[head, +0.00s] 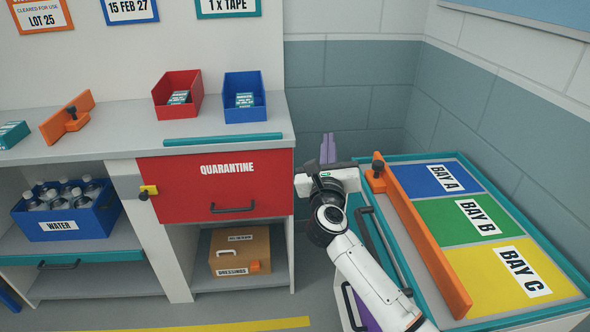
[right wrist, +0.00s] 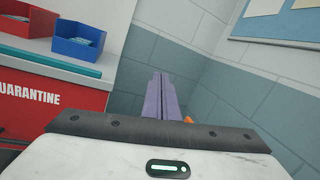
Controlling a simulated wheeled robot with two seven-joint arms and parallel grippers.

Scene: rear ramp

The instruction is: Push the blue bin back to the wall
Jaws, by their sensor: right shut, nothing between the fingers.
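The small blue bin (head: 244,114) stands upright on the grey counter, right of a red bin (head: 177,110), with a white-and-teal labelled item inside. The white wall panel (head: 150,60) is behind it; I cannot tell how large any gap is. The bin also shows in the right wrist view (right wrist: 85,49), at the upper left. My right gripper (head: 328,147) has its purple fingers together and empty. It is right of the counter's end, apart from the bin. My left gripper is not in view.
A teal strip (head: 222,139) lies along the counter front, before the bins. Below is a red QUARANTINE drawer (head: 225,185). At right stands a bay-marked top with an orange divider (head: 425,240). A blue WATER box (head: 68,218) is on the left shelf.

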